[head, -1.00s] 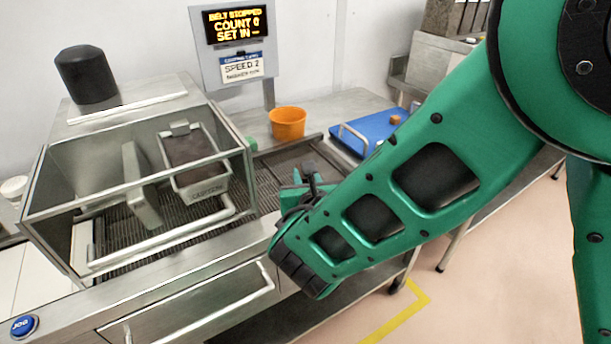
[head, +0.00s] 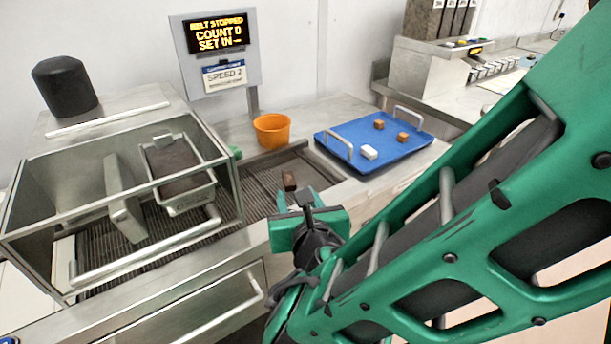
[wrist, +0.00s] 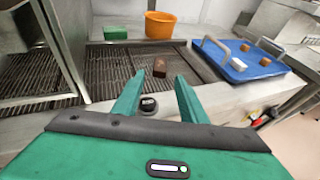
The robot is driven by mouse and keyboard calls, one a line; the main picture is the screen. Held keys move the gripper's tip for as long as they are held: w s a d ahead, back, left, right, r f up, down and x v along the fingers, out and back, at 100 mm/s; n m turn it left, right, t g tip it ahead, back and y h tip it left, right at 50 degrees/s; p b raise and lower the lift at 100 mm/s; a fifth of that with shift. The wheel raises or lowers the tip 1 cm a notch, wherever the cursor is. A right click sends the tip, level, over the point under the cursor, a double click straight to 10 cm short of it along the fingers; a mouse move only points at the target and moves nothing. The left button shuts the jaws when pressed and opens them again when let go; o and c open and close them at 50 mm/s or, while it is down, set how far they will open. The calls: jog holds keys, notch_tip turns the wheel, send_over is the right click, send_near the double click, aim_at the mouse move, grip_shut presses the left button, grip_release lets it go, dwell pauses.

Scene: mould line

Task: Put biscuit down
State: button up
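A small brown block, which I take to be the biscuit (head: 289,180), is on the dark slatted belt (head: 262,178), just past my fingertips. It also shows in the wrist view (wrist: 160,67), in line with the gap between my fingers. My gripper (head: 297,200) points toward the belt. In the wrist view my gripper (wrist: 158,80) has its two green fingers spread, with nothing between them. Clear space shows on both sides of the block, and no finger appears to touch it.
A blue tray (head: 348,164) with two brownish pieces and a white piece stands right of the belt. An orange bucket (head: 272,131) stands behind it. A framed enclosure (head: 120,262) covers the belt's left part. A sign (head: 217,34) reads belt stopped, count 0.

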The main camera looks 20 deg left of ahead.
jog(key=shift+v, duration=1.45)
jog(key=w+d+m+g+h, duration=0.1)
jog(key=w+d+m+h, duration=0.3)
jog(key=d, duration=0.5)
jog(key=w+d+f+m+h, duration=0.15)
jog(key=w+d+m, duration=0.25)
jog(key=d+m, duration=0.4)
jog(key=w+d+m+g+h, duration=0.1)
jog(key=w+d+m+h, duration=0.25)
jog(key=d, duration=0.55)
jog(key=s+d+f+m+g+h, duration=0.1)
jog(key=s+d+m+g, duration=0.15)
jog(key=d+m, duration=0.5)
jog(key=s+d+m+g+h, duration=0.1)
jog(key=s+d+m+g, duration=0.3)
jog(key=d, duration=0.6)
jog(key=s+d+m+g+y, duration=0.1)
jog(key=s+d+m, duration=0.2)
jog(key=s+m, duration=0.3)
jog(key=s+d+r+m+g+y, duration=0.1)
jog(key=s+d+m+g+y, duration=0.1)
jog(key=s+d+m, duration=0.2)
jog(key=s+d+m+g+y, duration=0.1)
jog(key=s+d+m, duration=0.3)
jog(key=s+m, duration=0.5)
jog(key=shift+s+r+m+y, duration=0.3)
jog(key=shift+s+m, duration=0.1)
jog(key=shift+m, duration=0.5)
jog(key=shift+d, duration=0.1)
